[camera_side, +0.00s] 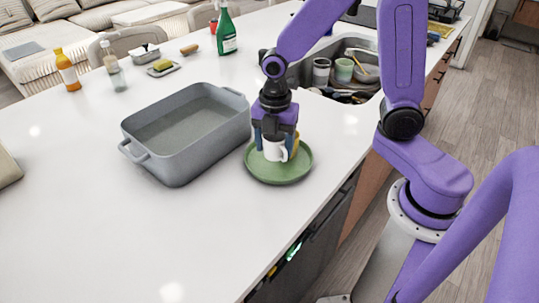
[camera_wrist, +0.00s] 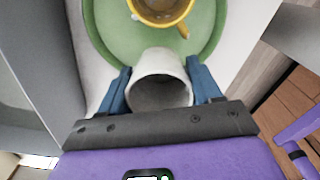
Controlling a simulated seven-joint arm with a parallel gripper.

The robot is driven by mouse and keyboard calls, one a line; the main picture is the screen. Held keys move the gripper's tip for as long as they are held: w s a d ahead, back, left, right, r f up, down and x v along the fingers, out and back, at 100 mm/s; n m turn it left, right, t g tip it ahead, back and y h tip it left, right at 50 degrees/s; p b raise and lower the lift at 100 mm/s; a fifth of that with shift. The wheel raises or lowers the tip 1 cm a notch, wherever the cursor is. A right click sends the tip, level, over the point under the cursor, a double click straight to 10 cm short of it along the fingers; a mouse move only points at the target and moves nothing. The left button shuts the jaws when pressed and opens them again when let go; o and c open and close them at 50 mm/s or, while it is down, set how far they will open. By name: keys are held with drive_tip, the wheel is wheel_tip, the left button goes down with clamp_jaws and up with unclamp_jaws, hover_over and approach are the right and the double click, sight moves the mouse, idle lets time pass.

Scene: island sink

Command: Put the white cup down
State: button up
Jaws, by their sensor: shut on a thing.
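My gripper (camera_wrist: 160,88) is shut on a white cup (camera_wrist: 158,66), with one blue finger on each side of it. In the side view my gripper (camera_side: 274,132) points down and the white cup (camera_side: 275,151) shows between its fingers, over a green plate (camera_side: 278,174). I cannot tell whether the cup touches the plate. A yellow cup (camera_wrist: 161,10) stands on the green plate (camera_wrist: 210,40) just beyond the white cup in the wrist view. In the side view the yellow cup (camera_side: 294,146) is mostly hidden behind the white cup and the gripper.
A grey basin (camera_side: 186,128) stands close left of the plate. A sink (camera_side: 345,66) holding several cups and dishes lies behind. Bottles (camera_side: 66,70) and a sponge dish (camera_side: 163,68) stand farther back. The counter's front edge is near the plate's right. The counter's front left is clear.

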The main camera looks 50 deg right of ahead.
sight(270, 156)
drive_tip(key=shift+w+a+f, duration=0.15)
drive_tip(key=shift+w+f, duration=0.55)
drive_tip(key=shift+f, duration=1.6)
drive_tip(key=shift+f, duration=0.15)
drive_tip(key=o, duration=0.8)
wheel_tip(270, 156, up, 12)
drive_tip(key=s+m, duration=0.3)
drive_tip(key=s, duration=0.3)
drive_tip(key=s+d+m, duration=0.1)
drive_tip(key=s+m, duration=0.2)
drive_tip(key=s, duration=0.4)
drive_tip(key=s+d+m, duration=0.1)
drive_tip(key=s+m, duration=0.2)
drive_tip(key=s, duration=0.4)
drive_tip(key=shift+f+m, duration=0.15)
drive_tip(key=shift+m, duration=0.25)
